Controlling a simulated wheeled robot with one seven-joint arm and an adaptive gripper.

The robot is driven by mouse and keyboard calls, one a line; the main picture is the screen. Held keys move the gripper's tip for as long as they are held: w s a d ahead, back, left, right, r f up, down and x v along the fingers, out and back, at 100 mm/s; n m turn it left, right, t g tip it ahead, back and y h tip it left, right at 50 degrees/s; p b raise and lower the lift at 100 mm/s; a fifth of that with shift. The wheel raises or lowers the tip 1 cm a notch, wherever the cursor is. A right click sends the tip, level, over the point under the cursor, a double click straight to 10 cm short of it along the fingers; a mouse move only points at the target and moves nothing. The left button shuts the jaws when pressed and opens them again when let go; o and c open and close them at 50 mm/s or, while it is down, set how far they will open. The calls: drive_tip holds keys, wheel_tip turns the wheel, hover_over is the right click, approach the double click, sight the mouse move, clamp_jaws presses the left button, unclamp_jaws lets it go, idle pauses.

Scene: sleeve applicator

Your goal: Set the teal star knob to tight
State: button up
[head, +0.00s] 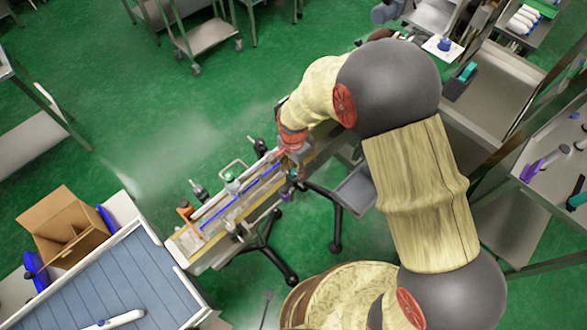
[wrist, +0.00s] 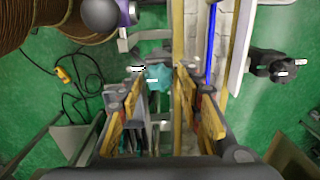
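The teal star knob (wrist: 159,76) shows in the wrist view, just ahead of my gripper (wrist: 160,84) and between its two fingers. In the head view my gripper (head: 296,150) is over the upper right end of the applicator bench (head: 216,212). The knob cannot be made out there, and its tight mark is not readable.
A blue strip (wrist: 211,42) runs along the bench right of the knob. A black handle (wrist: 272,65) sticks out farther right. A purple-collared grey ball (wrist: 101,14) is at upper left. Cardboard box (head: 66,228) and slatted conveyor (head: 125,285) stand lower left in the head view.

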sight(293, 172)
drive_tip(key=shift+o, duration=1.1)
wheel_tip(293, 172, up, 12)
